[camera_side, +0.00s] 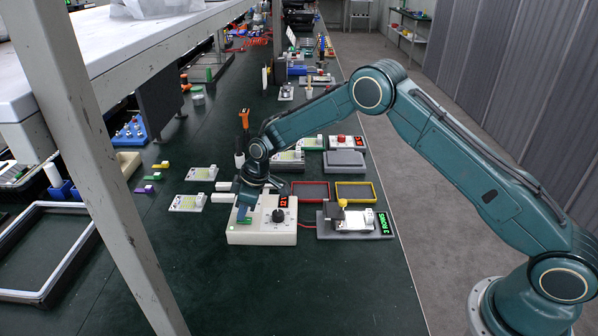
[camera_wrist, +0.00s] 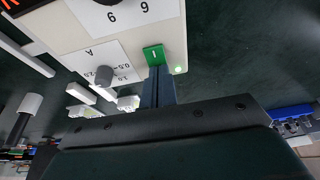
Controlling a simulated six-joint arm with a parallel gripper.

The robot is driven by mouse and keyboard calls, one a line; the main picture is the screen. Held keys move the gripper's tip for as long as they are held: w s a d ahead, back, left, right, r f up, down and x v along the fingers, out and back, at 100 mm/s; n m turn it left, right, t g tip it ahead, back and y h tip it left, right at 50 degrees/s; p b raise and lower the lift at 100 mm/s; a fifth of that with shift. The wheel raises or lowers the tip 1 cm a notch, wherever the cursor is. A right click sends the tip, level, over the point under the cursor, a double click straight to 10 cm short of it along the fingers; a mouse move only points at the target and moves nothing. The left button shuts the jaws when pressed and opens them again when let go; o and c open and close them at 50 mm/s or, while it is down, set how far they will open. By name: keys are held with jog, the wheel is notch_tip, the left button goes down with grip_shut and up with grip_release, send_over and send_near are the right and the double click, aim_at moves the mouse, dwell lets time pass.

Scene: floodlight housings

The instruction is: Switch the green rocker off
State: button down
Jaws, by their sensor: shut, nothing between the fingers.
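The green rocker (camera_wrist: 153,54) sits near the edge of a cream control box (camera_side: 262,235); a white line mark shows on its face in the wrist view. A small green lamp (camera_wrist: 178,69) glows beside it. In the side view the rocker (camera_side: 244,221) is partly hidden by my gripper (camera_side: 243,211). My gripper, also in the wrist view (camera_wrist: 157,72), is shut and empty, pointing down with its fingertips right at the rocker's near edge. I cannot tell whether they touch it.
The box also carries a large black knob (camera_side: 278,215), a red display (camera_side: 284,201) and a small grey knob (camera_wrist: 103,75). A grey fixture with a green display (camera_side: 384,222) stands to the right. Red (camera_side: 311,183) and yellow frames lie behind. Dark bench is clear at front.

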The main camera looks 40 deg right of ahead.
jog(key=shift+w+f, duration=0.1)
jog(key=shift+f, duration=0.1)
dwell(0.4)
jog(key=shift+f, duration=0.1)
jog(key=shift+s+d, duration=0.6)
jog(key=shift+s, duration=0.1)
